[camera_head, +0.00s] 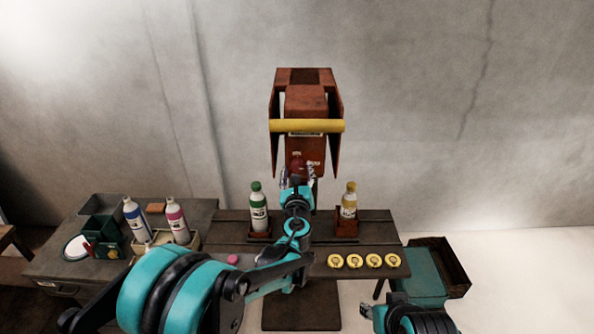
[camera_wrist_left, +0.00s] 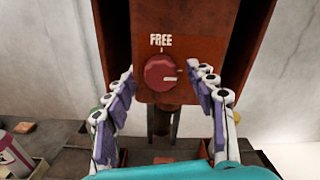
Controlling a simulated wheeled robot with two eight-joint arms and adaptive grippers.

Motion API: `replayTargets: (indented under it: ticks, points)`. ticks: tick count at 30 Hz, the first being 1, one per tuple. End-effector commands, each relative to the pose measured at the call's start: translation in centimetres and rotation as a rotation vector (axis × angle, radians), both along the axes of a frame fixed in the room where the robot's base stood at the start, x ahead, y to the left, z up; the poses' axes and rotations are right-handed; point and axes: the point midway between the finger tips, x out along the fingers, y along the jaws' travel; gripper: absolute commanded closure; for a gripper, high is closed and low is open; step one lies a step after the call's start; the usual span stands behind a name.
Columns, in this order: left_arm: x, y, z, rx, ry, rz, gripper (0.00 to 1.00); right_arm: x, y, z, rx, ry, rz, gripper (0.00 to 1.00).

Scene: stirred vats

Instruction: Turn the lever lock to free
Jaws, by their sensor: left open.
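The lever lock is a round dark red knob (camera_wrist_left: 161,75) on the front of a rusty red housing (camera_wrist_left: 195,22). The word FREE is printed above the knob with a small mark below it. The knob's pale pointer line faces right, away from FREE. My left gripper (camera_wrist_left: 165,84) is open, with one finger on each side of the knob and a visible gap on both sides. In the head view my left gripper (camera_head: 298,172) is raised in front of the housing's lower face and partly covers the knob. Part of my right arm shows at the bottom edge; its fingers are unclear.
A yellow bar (camera_head: 307,126) crosses the housing above the knob. A green-capped bottle (camera_head: 257,212) and a yellow-capped bottle (camera_head: 348,205) stand on the table on either side. Several yellow discs (camera_head: 354,261) lie front right. A side table (camera_head: 60,262) with bottles is at left.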

Motion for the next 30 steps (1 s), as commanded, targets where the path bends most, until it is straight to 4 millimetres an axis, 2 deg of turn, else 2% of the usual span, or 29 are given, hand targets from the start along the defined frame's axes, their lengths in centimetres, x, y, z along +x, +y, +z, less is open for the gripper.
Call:
replayTargets:
  ticks: [10,15,16,30]
  points:
    - [0.59,0.00,0.02,-0.001,0.000,0.000,0.44,0.00,0.00,0.00,0.000,0.000,0.000,0.60]
    - [0.57,0.01,0.03,-0.001,0.000,0.000,0.89,0.00,0.00,0.00,0.000,0.000,0.000,0.60]
    - [0.57,0.01,0.03,-0.001,0.000,0.000,0.94,0.00,0.00,0.00,0.000,0.000,0.000,0.60]
    - [0.56,0.05,-0.05,-0.083,0.000,0.000,0.94,-0.01,0.00,-0.46,0.000,0.000,0.000,0.60]
